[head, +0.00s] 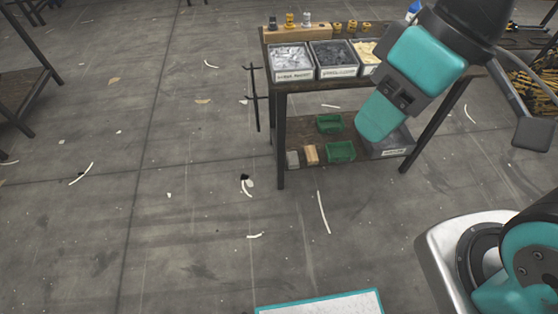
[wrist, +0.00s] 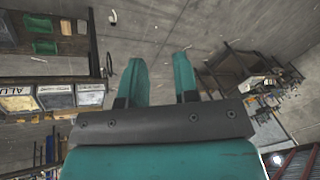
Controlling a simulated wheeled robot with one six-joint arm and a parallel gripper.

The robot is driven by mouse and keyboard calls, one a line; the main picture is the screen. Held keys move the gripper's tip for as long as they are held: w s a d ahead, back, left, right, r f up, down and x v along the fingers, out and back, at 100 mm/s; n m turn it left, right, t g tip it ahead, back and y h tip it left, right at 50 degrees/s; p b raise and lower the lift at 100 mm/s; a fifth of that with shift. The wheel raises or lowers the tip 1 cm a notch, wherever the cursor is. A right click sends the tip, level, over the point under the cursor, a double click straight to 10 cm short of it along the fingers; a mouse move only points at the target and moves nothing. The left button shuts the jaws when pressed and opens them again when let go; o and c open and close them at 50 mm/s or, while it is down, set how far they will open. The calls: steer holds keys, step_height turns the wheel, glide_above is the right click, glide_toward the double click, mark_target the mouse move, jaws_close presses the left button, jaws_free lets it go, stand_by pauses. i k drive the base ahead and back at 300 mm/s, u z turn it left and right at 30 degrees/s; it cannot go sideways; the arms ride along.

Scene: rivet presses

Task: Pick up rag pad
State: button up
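I cannot pick out the rag pad for certain in either view. A small tan block (head: 311,154) and a grey block (head: 292,159) lie on the lower shelf of the dark workbench in the head view, too small to identify. My gripper (wrist: 159,70) is open in the wrist view, with two teal fingers apart and nothing between them. In the head view my arm reaches in front of the right part of the workbench and hides some of its top and shelf.
The workbench (head: 275,120) carries labelled bins (head: 291,62) on top and green trays (head: 340,151) and a grey bin (head: 392,147) below. A dark table (head: 12,85) stands at left. A crate (head: 531,85) is at right. The floor between is mostly clear, with scattered white strips.

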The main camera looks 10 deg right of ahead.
mark_target(292, 159)
steer(key=i, duration=0.95)
steer(key=u, duration=0.55)
